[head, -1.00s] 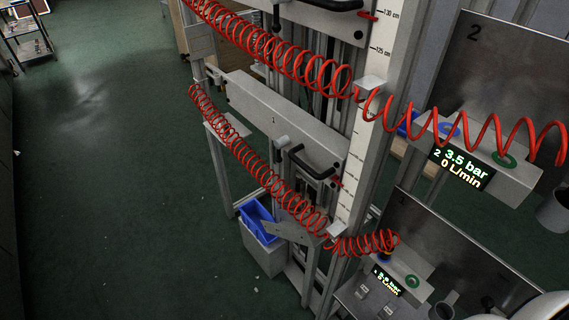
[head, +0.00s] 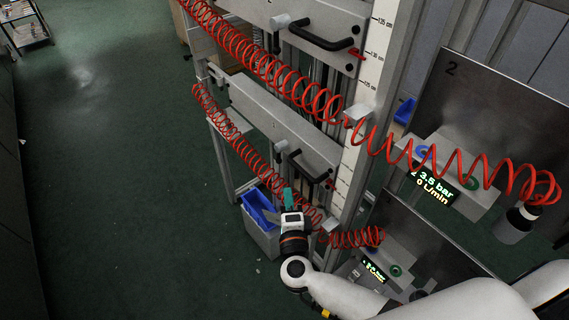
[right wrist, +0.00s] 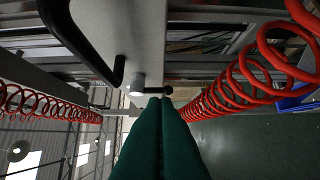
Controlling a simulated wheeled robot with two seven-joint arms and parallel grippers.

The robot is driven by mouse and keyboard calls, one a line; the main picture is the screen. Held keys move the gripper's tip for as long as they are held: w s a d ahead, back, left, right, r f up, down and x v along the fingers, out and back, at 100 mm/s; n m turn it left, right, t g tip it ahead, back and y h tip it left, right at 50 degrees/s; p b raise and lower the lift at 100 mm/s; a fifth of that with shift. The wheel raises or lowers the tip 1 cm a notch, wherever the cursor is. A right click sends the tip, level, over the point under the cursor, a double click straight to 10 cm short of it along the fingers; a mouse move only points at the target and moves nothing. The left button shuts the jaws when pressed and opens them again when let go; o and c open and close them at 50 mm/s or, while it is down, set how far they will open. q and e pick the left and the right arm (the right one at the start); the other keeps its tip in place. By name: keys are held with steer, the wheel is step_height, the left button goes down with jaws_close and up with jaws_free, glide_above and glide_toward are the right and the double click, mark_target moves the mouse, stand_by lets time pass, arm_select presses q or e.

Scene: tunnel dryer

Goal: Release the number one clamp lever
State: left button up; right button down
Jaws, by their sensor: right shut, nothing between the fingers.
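The lower carriage plate (head: 255,110) bears a faint number 1. On it sits the clamp lever (head: 282,147), a pale grey round hub with a dark arm. In the right wrist view the clamp lever (right wrist: 155,90) shows as a hub with a short black rod ending in a ball, just beyond my fingertips. My right gripper (head: 289,192) has green fingers and is shut and empty, below the lever in the head view. It fills the lower middle of the right wrist view (right wrist: 150,105). Contact with the lever cannot be told. My left gripper is not in view.
A black handle (head: 308,166) sits beside the lever. Coiled red hoses (head: 235,140) run in front of the frame on both sides of my gripper. A blue bin (head: 258,208) is below. An upper carriage has its own handle (head: 320,38).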

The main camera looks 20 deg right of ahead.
steer(key=p+x, duration=0.1)
steer(key=x, duration=0.9)
steer(key=shift+f, duration=0.1)
stand_by(0.3)
